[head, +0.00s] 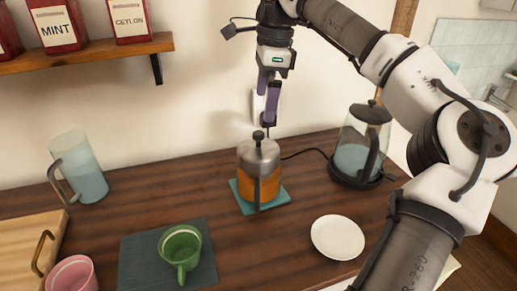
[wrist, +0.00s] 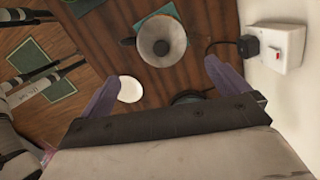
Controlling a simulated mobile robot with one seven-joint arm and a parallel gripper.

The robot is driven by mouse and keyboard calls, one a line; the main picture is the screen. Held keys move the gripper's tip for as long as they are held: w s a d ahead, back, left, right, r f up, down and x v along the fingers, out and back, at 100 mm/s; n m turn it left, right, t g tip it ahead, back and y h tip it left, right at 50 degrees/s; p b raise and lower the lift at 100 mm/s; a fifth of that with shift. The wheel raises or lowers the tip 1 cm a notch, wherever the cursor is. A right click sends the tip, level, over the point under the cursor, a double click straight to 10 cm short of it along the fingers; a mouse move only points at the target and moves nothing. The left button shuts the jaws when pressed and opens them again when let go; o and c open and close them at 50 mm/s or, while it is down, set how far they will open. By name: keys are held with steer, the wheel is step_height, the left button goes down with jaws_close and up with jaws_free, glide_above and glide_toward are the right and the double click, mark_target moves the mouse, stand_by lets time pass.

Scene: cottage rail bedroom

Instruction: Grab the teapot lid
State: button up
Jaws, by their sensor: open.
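The teapot (head: 258,188) is a glass pot of amber liquid on a teal mat (head: 281,194) on the wooden counter. Its silvery lid (head: 258,154) with a dark round knob (head: 258,135) sits on top. In the wrist view the lid (wrist: 163,32) is seen from above, with its knob (wrist: 161,47) near the middle. My gripper (head: 268,122) points down just above the knob in the head view. In the wrist view my gripper (wrist: 163,70) is open, its purple fingers wide apart with nothing between them. The lid lies beyond the fingertips.
A glass kettle (head: 355,158) stands right of the teapot, its cord running behind it. A white plate (head: 337,237) lies in front. A green cup (head: 180,245), pink cup (head: 71,274) and glass jug (head: 80,172) are left. A shelf (head: 90,58) with red jars hangs above.

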mark_target(259, 132)
steer(key=f, duration=0.4)
steer(key=shift+s+a+f, duration=0.1)
steer(key=shift+a+f, duration=0.15)
steer(key=shift+a+f+p, duration=0.15)
steer(key=shift+f+p, duration=0.1)
steer(key=shift+f, duration=0.75)
steer(key=shift+a+f+p, duration=0.2)
steer(key=shift+f, duration=0.75)
steer(key=shift+a+f+p, duration=0.15)
steer(key=shift+f+p, duration=0.1)
steer(key=shift+f, duration=0.75)
steer(key=c, duration=0.9)
